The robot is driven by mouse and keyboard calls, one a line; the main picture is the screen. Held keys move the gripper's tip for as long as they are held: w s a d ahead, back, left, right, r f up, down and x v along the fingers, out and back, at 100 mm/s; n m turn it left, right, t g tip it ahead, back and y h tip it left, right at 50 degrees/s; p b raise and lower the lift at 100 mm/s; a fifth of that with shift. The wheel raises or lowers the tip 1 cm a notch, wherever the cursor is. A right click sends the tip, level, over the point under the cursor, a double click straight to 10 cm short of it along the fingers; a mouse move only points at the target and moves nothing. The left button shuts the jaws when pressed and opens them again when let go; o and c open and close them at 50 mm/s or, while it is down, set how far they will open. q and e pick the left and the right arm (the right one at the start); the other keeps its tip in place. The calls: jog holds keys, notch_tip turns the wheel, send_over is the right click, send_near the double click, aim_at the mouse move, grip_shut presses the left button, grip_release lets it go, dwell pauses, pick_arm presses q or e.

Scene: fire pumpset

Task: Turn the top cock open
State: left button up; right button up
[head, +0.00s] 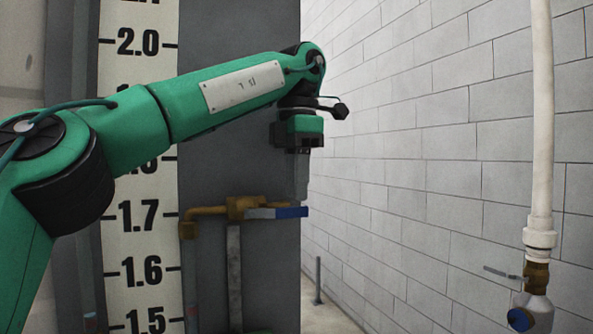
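The top cock is a brass valve (238,207) on a brass pipe elbow beside the level scale. Its lever, with a blue grip (291,212), points right, roughly level. My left gripper (300,203) reaches down from above, its grey fingers at the blue grip. The fingers overlap into one shape from this side, so I cannot tell whether they are open or closed on the lever. My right gripper is not in view.
A white scale with black numbers (140,215) stands left of the valve, against a dark grey panel (215,110). A white pipe (541,120) with another brass valve (537,277) hangs at the right. The space before the block wall (420,150) looks clear.

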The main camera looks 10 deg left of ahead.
pick_arm(q)
jog(key=shift+w+r, duration=0.1)
jog(key=shift+r, duration=0.8)
